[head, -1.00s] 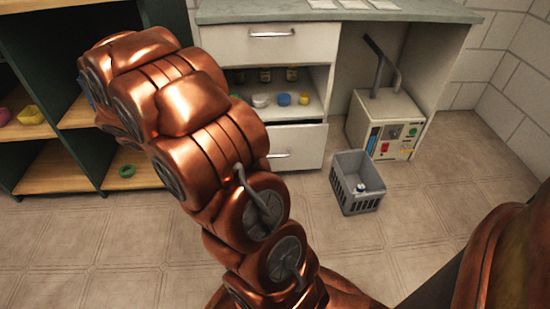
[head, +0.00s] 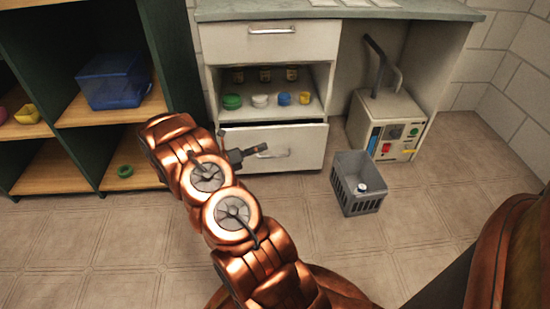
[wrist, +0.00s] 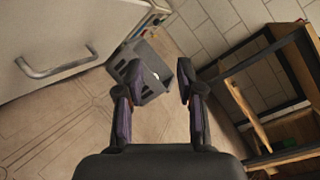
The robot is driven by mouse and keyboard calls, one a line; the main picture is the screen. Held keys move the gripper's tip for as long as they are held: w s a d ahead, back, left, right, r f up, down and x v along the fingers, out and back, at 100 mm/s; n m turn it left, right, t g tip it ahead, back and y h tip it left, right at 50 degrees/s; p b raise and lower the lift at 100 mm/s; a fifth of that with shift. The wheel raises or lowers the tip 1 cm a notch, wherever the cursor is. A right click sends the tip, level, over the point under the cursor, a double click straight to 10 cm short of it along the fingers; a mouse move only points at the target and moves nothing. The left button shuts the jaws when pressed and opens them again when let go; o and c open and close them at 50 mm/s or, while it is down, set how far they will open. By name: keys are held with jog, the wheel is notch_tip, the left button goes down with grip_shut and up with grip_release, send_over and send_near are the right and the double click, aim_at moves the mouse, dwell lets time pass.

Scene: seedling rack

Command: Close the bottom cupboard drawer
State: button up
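The bottom cupboard drawer (head: 300,155) is white and stands partly pulled out; its dark inside shows as a thin strip above the front. A metal bar handle (head: 273,154) is on its front. In the wrist view, a white front (wrist: 60,30) with a bar handle (wrist: 55,66) fills the upper left. My gripper (head: 264,148) is in front of the drawer's left half in the head view, close to the handle; I cannot tell whether it touches. In the wrist view, my gripper (wrist: 158,70) has its two fingers apart with nothing between them.
A grey basket (head: 350,204) with a small item stands on the floor right of the drawer. A white machine (head: 392,122) stands behind it. Above the drawer, an open shelf (head: 285,112) holds small pots and jars. Green-framed shelving (head: 158,60) with a blue bin (head: 112,80) is at left.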

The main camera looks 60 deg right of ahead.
jog(key=w+d+f+n+t+h+b, duration=0.1)
jog(key=w+d+f+n+t+h, duration=0.15)
jog(key=f+n, duration=0.45)
jog(key=w+d+f+n+t+h, duration=0.1)
jog(key=d+f+n+t, duration=0.25)
jog(key=f, duration=0.65)
jog(key=shift+g, duration=0.3)
jog(key=shift+s+d+r+b, duration=0.1)
jog(key=shift+s+d+b, duration=0.3)
jog(key=shift+d, duration=0.9)
jog(key=shift+s+d+r+b, duration=0.15)
jog(key=shift+d+b, duration=0.5)
jog(key=shift+d, duration=0.65)
jog(key=shift+s+d+r+b, duration=0.15)
jog(key=shift+d+b, duration=0.4)
jog(key=shift+d, duration=0.75)
grip_shut()
